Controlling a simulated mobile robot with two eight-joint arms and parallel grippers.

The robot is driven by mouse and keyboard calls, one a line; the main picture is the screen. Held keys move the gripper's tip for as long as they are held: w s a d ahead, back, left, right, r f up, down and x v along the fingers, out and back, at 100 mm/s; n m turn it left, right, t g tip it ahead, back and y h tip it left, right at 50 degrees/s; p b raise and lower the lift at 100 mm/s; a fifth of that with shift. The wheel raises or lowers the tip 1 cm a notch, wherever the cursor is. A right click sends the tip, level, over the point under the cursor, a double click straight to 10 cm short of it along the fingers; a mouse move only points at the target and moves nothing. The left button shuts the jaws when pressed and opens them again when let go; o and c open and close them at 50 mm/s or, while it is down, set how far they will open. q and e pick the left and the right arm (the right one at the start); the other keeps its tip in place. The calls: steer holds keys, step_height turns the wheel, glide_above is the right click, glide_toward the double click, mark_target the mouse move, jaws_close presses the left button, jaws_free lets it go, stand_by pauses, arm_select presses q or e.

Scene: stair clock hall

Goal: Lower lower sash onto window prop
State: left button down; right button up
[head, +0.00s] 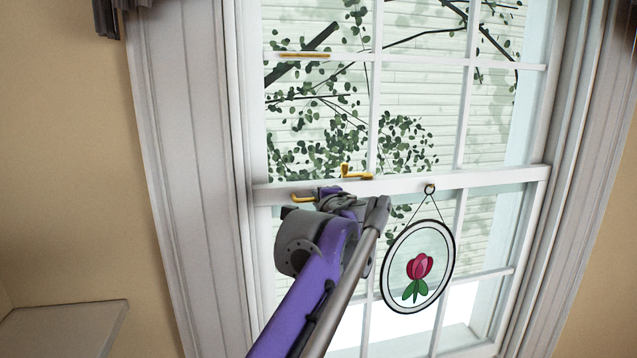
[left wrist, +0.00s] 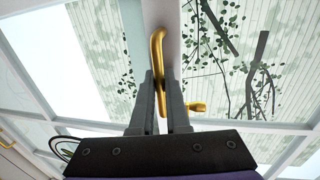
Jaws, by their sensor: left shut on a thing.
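The white sash window fills the middle and right of the head view. The lower sash shows its horizontal white rail (head: 490,179), with a brass handle (head: 302,198) at its left part. My left gripper (head: 327,193) is at this rail and shut on the brass handle. In the left wrist view, the handle (left wrist: 157,48) passes between the two dark fingers (left wrist: 158,105). A second brass fitting (head: 352,173) sits on the rail just right of the gripper. I cannot make out the window prop. My forearm hides part of the panes below. My right gripper is out of view.
A round glass ornament with a red tulip (head: 418,266) hangs by a cord from the rail, close right of my arm. A brass bar (head: 304,55) is higher on the window. A grey shelf (head: 62,328) juts out at lower left.

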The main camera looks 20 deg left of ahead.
arm_select(q)
steer(key=shift+f, duration=0.9)
steer(key=c, duration=1.2)
jaws_free()
steer(key=v, duration=1.1)
steer(key=shift+b, duration=0.3)
